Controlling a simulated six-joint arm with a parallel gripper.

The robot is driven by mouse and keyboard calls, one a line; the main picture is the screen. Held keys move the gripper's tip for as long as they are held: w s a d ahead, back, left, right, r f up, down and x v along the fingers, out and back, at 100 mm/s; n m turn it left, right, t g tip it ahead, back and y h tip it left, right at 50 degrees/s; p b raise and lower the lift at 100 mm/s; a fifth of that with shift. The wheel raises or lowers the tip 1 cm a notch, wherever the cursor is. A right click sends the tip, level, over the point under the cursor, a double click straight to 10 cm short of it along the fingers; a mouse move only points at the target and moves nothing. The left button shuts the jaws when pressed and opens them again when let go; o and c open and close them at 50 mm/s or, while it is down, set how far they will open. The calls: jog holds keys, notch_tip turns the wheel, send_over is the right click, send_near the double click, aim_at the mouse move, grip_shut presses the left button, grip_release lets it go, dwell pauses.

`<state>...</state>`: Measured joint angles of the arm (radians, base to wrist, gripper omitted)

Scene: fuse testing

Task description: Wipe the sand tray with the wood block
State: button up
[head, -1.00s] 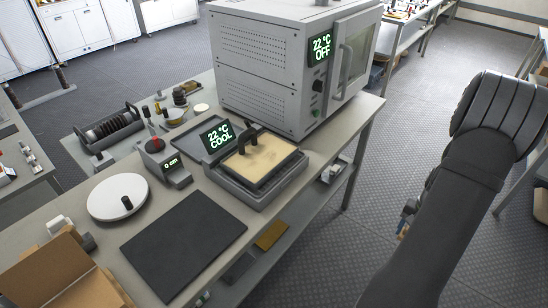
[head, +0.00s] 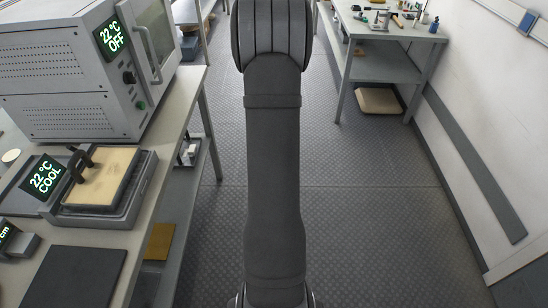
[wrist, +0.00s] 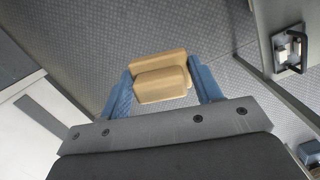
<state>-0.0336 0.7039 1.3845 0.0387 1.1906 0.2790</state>
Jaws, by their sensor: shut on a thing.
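The wood block (wrist: 160,80) is tan with a thicker grip-like part. It sits between the blue fingers of my gripper (wrist: 160,90), which is shut on it. Below it in the wrist view is only patterned floor. What looks like the sand tray (head: 100,178), with a flat tan surface, sits on a grey heating unit at the left of the head view. The unit's display reads 22 °C COOL. My gripper and the block are outside the head view; only my arm shows there, standing over the aisle to the right of the bench.
A grey oven (head: 70,75) reading OFF stands behind the tray. A dark mat (head: 75,277) lies in front of it. Another bench (head: 390,35) stands at the back right, near a white wall (head: 480,110). The aisle floor (head: 350,200) is open.

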jog(key=a+r+m, duration=0.2)
jog(key=a+r, duration=0.4)
jog(key=a, duration=0.5)
jog(key=m, duration=0.4)
send_near(98, 188)
jog(key=shift+y, duration=0.4)
jog(key=shift+s+d+f, duration=0.1)
jog(key=shift+d+f, duration=0.05)
jog(key=shift+f, duration=0.6)
jog(key=shift+s+d+f, duration=0.15)
jog(key=shift+f, duration=0.55)
jog(key=shift+s+d+f, duration=0.1)
jog(key=shift+d+f, duration=0.05)
jog(key=shift+f, duration=0.6)
notch_tip(98, 188, down, 2)
jog(key=shift+w+f, duration=0.1)
jog(key=shift+w, duration=0.85)
jog(key=shift+c, duration=0.4)
jog(key=shift+w, duration=1.5)
jog(key=shift+s, duration=2.4)
jog(key=shift+s+a, duration=0.15)
jog(key=shift+a, duration=0.1)
jog(key=shift+w+a, duration=0.15)
jog(key=shift+w, duration=2.2)
jog(key=shift+s, duration=2.35)
notch_tip(98, 188, up, 9)
jog(key=shift+f, duration=0.25)
